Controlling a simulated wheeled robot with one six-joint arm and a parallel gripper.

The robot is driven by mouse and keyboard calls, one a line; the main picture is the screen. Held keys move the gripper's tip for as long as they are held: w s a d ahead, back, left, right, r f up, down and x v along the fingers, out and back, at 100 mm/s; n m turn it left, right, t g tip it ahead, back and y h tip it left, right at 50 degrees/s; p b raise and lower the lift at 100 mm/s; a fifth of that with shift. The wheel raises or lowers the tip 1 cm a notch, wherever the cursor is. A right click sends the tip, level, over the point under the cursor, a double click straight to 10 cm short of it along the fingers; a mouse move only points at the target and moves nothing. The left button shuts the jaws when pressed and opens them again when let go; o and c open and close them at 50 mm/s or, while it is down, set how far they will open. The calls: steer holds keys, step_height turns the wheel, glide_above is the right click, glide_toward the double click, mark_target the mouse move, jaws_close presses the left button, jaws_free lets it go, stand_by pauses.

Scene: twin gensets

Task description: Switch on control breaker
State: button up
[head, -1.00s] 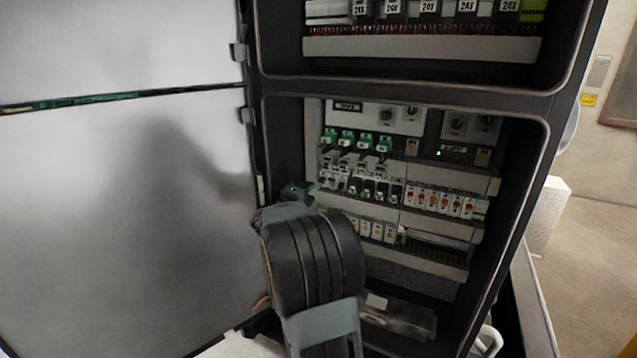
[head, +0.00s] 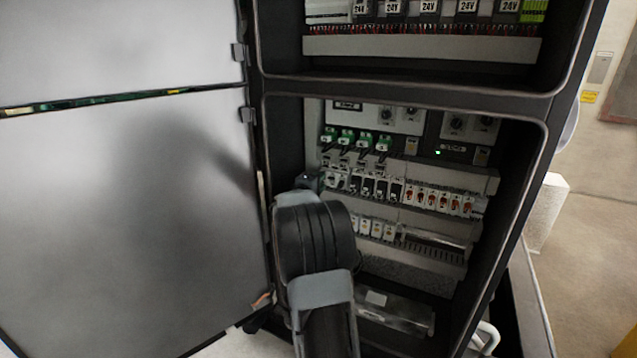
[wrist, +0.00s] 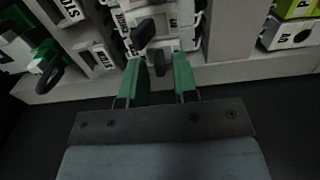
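My gripper (wrist: 159,80) has two green fingers that stand apart in the wrist view. A white breaker with a black lever (wrist: 160,62) sits just past and between the fingertips; I cannot tell whether they touch it. A second black lever (wrist: 144,32) shows a little to its left. In the head view my arm hides the gripper at the left end of the middle breaker row (head: 385,188). Which of the breakers is the control breaker I cannot read.
The cabinet door (head: 130,200) stands open at left. Green-topped breakers (head: 365,138) with black handles sit above the middle row, and a lower row (head: 378,229) sits below. Black-rimmed cabinet edges (head: 400,88) frame the opening.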

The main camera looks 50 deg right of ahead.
jaws_close()
steer(key=y+p, duration=0.1)
steer(key=p, duration=0.2)
steer(key=r+g+y+p, duration=0.1)
steer(key=y+p, duration=0.1)
steer(key=p, duration=0.1)
steer(key=r+y+p, duration=0.1)
steer(key=y+p, duration=0.1)
steer(key=p, duration=0.1)
steer(key=shift+d, duration=0.2)
steer(key=shift+f, duration=0.1)
steer(key=shift+o, duration=0.9)
jaws_free()
steer(key=b+v, duration=0.1)
steer(key=v, duration=1.2)
steer(key=shift+w+a+r+b, duration=0.15)
steer(key=shift+a+r+b, duration=0.05)
steer(key=shift+a+b, duration=0.2)
